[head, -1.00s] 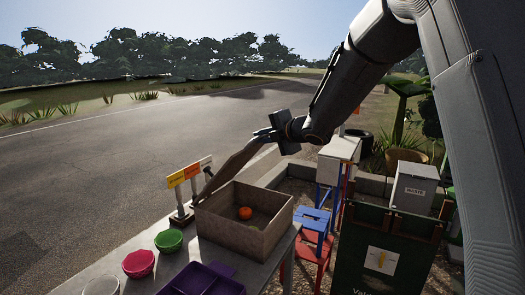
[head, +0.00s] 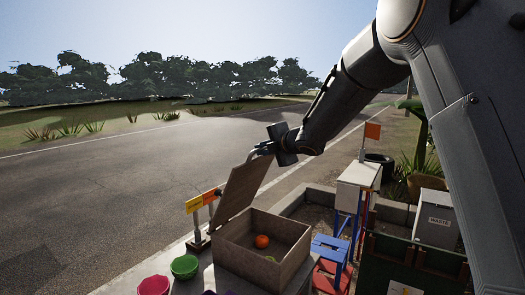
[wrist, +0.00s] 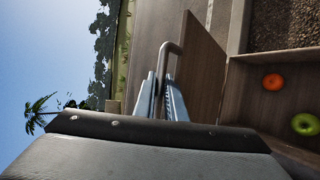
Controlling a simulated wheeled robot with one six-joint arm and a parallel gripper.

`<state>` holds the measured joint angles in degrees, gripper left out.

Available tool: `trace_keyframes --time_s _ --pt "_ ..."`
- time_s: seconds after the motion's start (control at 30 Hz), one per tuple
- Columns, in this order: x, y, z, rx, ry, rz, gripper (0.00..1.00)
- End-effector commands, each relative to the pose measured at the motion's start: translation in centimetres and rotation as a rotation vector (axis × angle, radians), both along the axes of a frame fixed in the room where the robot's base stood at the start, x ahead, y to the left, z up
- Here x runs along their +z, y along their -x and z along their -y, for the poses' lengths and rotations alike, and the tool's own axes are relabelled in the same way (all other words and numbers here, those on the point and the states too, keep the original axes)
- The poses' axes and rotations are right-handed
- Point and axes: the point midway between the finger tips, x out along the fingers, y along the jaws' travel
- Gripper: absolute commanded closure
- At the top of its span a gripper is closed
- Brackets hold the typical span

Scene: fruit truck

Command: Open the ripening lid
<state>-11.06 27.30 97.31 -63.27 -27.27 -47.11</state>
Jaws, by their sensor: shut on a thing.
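The ripening lid (head: 243,188) is a brown wooden panel standing raised, nearly upright, at the far left side of the open ripening box (head: 248,268). Inside the box lie an orange fruit (head: 262,241) and a green fruit (head: 270,258). My gripper (head: 262,149) is at the top edge of the lid. In the wrist view, my gripper's two fingers (wrist: 162,97) are shut on the lid's bent metal handle (wrist: 171,52). The lid (wrist: 200,75) extends to the right of the handle there. The fingertips' exact contact is partly hidden.
Orange and yellow signs (head: 203,200) stand close left of the lid.

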Motion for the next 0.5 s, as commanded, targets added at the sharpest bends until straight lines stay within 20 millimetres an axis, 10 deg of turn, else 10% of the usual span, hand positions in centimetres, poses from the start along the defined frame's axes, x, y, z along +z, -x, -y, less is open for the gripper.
trace_keyframes --time_s 0.13,0.5 --pt "-0.13 0.05 -0.04 0.001 0.002 -0.001 0.71" --pt "-0.33 0.20 -0.07 0.001 0.003 -0.004 0.71"
